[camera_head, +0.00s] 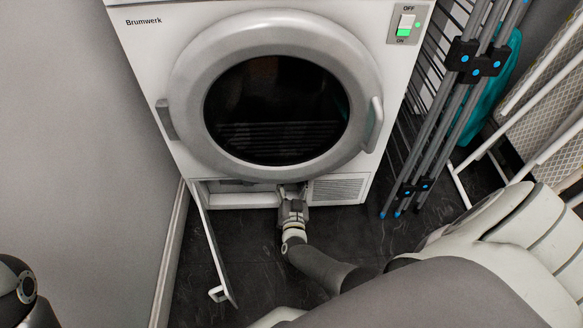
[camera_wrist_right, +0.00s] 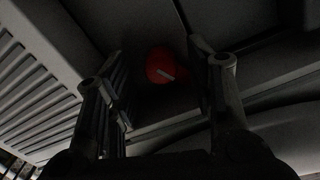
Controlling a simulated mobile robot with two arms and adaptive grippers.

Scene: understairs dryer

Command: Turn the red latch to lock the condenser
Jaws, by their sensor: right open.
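The red latch (camera_wrist_right: 161,66) is a round red piece with a pale bar across it, in a dark recess in the right wrist view. My right gripper (camera_wrist_right: 168,95) is open, with one finger on each side of the latch in the picture; I cannot tell whether it touches it. In the head view my right gripper (camera_head: 291,192) reaches into the opening at the dryer's (camera_head: 150,75) base and hides the latch there. The condenser compartment (camera_head: 238,199) is at the lower left of the dryer. My left gripper is not in view.
An open flap (camera_head: 211,245) hangs at the left of the compartment, near the grey wall (camera_head: 85,150). A vent grille (camera_head: 338,189) is right of my gripper. A folded drying rack (camera_head: 455,110) stands at the right. Dark floor (camera_head: 250,255) is clear in front.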

